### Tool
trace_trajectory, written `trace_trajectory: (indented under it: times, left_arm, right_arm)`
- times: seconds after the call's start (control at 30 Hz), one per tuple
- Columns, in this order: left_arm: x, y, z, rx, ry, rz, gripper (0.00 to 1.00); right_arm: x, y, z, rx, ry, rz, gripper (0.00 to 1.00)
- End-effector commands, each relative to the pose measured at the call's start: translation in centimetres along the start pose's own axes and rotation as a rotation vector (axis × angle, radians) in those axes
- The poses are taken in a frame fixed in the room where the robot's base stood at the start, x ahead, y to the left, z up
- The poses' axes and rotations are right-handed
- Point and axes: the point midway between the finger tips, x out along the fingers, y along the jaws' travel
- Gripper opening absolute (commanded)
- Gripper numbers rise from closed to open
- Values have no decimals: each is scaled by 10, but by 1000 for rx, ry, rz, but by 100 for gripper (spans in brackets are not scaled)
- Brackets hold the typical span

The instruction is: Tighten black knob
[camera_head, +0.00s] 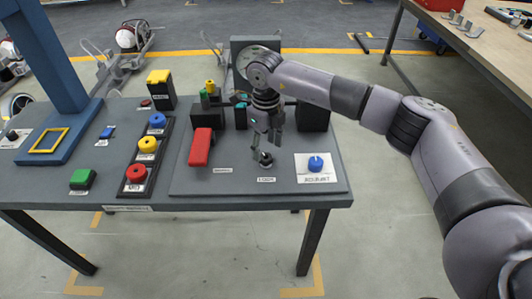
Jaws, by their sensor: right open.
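The black knob (266,158) is a small dark round piece on the raised dark panel (223,183), with a small white label in front of it. My right gripper (264,146) points down over the knob, its fingers open and close above or around it; I cannot tell whether they touch. My right arm reaches in from the right. My left gripper is not in view.
A blue knob (316,164) on a white plate sits right of the black knob. A red lever block (201,147) stands to the left. Blue, yellow and red buttons (148,145) line a strip farther left. Black blocks stand behind the gripper.

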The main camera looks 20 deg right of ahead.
Motion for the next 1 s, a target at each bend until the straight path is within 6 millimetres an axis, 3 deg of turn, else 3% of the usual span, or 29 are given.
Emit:
trace_trajectory:
  times: [0.23, 0.63, 1.0]
  left_arm:
    - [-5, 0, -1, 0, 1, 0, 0]
    - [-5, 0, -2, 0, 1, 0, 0]
    - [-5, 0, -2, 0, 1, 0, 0]
  right_arm:
    - [34, 0, 0, 0, 2, 1, 55]
    - [42, 0, 0, 0, 0, 1, 55]
    - [41, 0, 0, 0, 0, 1, 30]
